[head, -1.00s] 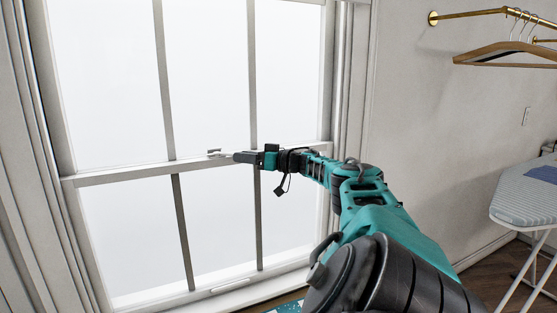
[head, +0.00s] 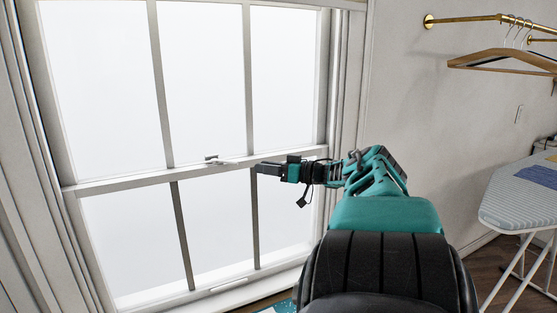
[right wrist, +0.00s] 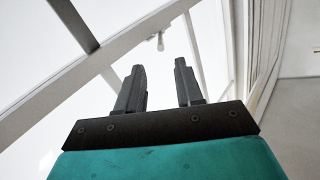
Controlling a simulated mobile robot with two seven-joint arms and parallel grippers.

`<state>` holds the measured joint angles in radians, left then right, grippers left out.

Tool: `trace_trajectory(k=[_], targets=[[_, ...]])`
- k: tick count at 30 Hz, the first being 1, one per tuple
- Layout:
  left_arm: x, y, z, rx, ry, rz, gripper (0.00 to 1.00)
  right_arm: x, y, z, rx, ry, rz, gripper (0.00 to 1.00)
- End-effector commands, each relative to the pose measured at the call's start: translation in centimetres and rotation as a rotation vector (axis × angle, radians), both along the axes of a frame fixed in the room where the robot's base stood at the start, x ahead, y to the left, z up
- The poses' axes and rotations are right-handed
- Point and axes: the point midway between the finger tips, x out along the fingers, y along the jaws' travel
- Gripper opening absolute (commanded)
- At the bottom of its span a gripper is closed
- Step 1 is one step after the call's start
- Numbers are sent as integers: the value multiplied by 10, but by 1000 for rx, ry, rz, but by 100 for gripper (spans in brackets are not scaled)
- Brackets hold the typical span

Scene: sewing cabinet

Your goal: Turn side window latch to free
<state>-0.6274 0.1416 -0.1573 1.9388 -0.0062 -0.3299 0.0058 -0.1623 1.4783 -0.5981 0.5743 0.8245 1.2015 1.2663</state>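The window latch (head: 216,160) is a small pale metal piece on the meeting rail of the sash window (head: 115,183). It also shows in the right wrist view as a small knob-like piece (right wrist: 160,42) on the rail, beyond the fingers. My right gripper (head: 260,169) is to the right of the latch and apart from it, close to the rail. In the right wrist view its two fingers (right wrist: 158,85) are spread with nothing between them. My left gripper is not in view.
An ironing board (head: 508,205) with a blue cloth stands at the right. A brass rail (head: 470,18) with wooden hangers (head: 495,58) is on the right wall. A pale sash lift (head: 229,284) is on the window's bottom rail. The space left of the latch is clear.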

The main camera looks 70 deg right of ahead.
Motion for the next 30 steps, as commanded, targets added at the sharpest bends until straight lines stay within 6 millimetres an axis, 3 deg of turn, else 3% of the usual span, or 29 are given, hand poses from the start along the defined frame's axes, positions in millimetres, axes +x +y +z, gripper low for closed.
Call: trace_trajectory(k=[1, 9, 30], targets=[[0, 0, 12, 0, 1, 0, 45, -8, -1, 5, 0, 5, -2, 36], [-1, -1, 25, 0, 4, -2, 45, -32, -1, 2, -1, 1, -1, 36], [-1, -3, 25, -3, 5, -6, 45, -35, 0, -2, 2, 2, -1, 36]])
